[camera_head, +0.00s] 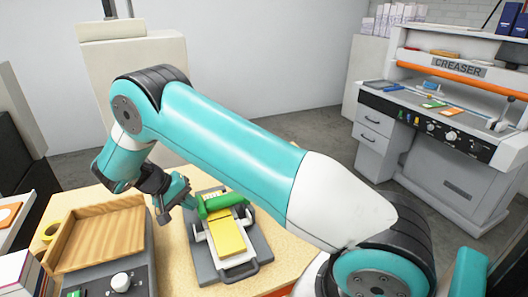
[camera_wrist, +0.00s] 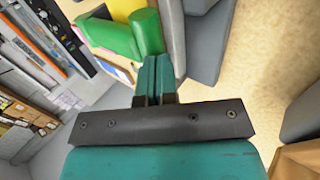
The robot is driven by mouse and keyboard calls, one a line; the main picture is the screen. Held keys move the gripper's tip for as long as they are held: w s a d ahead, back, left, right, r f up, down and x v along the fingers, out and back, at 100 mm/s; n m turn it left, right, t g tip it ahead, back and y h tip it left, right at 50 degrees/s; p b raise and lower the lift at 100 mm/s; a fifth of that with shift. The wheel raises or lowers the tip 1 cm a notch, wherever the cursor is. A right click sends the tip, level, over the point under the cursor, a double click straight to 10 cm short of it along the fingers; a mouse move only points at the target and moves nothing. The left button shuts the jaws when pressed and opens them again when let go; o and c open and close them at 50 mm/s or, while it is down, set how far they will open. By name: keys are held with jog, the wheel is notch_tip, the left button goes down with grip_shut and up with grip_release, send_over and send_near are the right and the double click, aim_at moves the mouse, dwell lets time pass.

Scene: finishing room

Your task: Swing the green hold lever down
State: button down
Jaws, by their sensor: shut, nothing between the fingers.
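The green lever (camera_head: 222,202) lies across the upper part of a grey device (camera_head: 262,255) with a yellow block (camera_head: 228,235), on the wooden bench. In the wrist view the thick green lever (camera_wrist: 115,36) shows at the upper left, its rounded end close to my fingertips. My gripper (camera_head: 188,201) is at the left end of the lever, its fingers together and empty.
A wooden tray (camera_head: 100,238) stands left of the device, behind a grey box with a white knob (camera_head: 120,282). The creaser machine (camera_head: 440,120) stands apart at the right. Bare bench top (camera_wrist: 245,60) shows beside the device.

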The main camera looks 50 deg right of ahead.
jog(key=shift+s+f, duration=0.15)
jog(key=shift+f, duration=0.2)
dwell(0.4)
jog(key=p+v, duration=0.3)
jog(key=v, duration=0.9)
jog(key=shift+r, duration=0.35)
